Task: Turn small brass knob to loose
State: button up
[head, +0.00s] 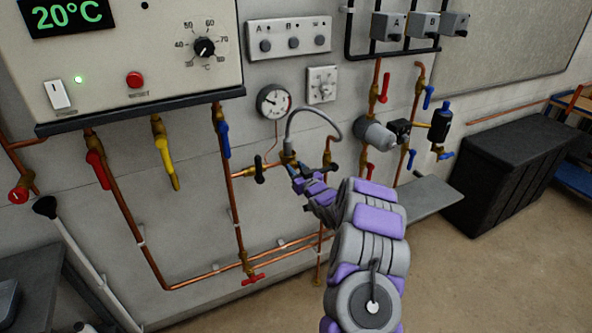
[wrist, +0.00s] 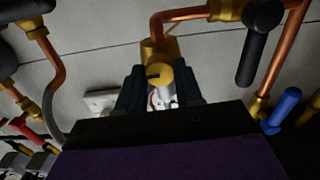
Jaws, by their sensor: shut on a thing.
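The small brass knob (wrist: 158,74) shows in the wrist view with a dark slot or mark across its end. It sits between the two dark jaws of my gripper (wrist: 158,88), which is shut on it. Behind the knob is a brass fitting on a copper pipe. In the head view my gripper (head: 294,170) is at the brass fittings below the grey hose, right of a black-handled valve (head: 260,169). There my fingers largely hide the knob. I cannot tell how far the knob is turned.
A grey braided hose (head: 315,112) arches just above my gripper. The black handle (wrist: 262,42) and a blue lever (wrist: 282,108) are close by in the wrist view. A round gauge (head: 273,101) is above. A grey shelf (head: 425,200) and black chest (head: 515,170) stand right.

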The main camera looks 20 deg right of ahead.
jog(key=n, duration=0.4)
jog(key=shift+n, duration=0.3)
jog(key=n+b, duration=0.2)
jog(key=n, duration=0.3)
jog(key=shift+f, duration=0.15)
jog(key=n+b, duration=0.1)
jog(key=n, duration=0.3)
jog(key=shift+n, duration=0.4)
jog(key=n, duration=1.3)
jog(key=shift+s+a+f+n, duration=0.1)
jog(key=shift+f+n, duration=0.2)
jog(key=shift+f, duration=0.1)
jog(key=n, duration=0.5)
jog(key=shift+r, duration=0.1)
jog(key=shift+n, duration=1.2)
jog(key=shift+r, duration=0.2)
